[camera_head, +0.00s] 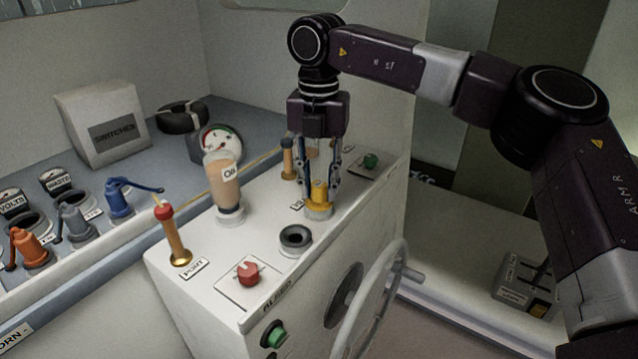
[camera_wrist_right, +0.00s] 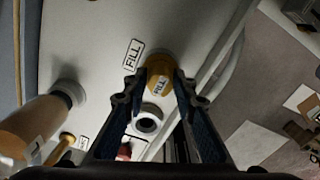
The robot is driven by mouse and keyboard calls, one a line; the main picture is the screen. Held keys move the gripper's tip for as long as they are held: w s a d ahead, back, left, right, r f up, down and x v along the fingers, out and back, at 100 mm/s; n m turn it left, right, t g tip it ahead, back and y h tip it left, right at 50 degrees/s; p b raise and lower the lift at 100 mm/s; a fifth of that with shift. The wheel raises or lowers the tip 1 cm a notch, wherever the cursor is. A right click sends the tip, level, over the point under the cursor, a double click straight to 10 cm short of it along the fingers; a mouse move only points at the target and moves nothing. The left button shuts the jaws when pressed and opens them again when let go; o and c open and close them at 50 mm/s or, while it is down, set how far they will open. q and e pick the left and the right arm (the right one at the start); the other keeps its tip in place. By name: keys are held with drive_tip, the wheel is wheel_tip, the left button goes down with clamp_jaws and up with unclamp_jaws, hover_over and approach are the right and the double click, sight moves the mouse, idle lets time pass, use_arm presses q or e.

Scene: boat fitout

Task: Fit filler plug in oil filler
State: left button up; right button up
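The yellow filler plug (camera_head: 319,194) stands upright on a pale round collar (camera_head: 318,211) on the white console top, which appears to be the oil filler. In the right wrist view the plug (camera_wrist_right: 159,82) shows from above with lettering on it, beside a FILL label (camera_wrist_right: 133,54). The plug hides the filler's mouth, so I cannot tell how deep it sits. My right gripper (camera_head: 328,188) points down over the plug. My left gripper is not in view.
An oil bottle (camera_head: 224,184) stands inverted left of the plug. A dark-holed ring (camera_head: 295,240), a red knob (camera_head: 248,273) and a red-topped lever (camera_head: 172,235) are nearer the front. A steering wheel (camera_head: 372,305) is on the console's side. Another lever (camera_head: 288,160) stands behind.

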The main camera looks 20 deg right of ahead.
drive_tip(key=shift+o, duration=1.4)
drive_tip(key=shift+r, duration=0.15)
wheel_tip(320, 180, up, 12)
drive_tip(key=shift+f, duration=0.2)
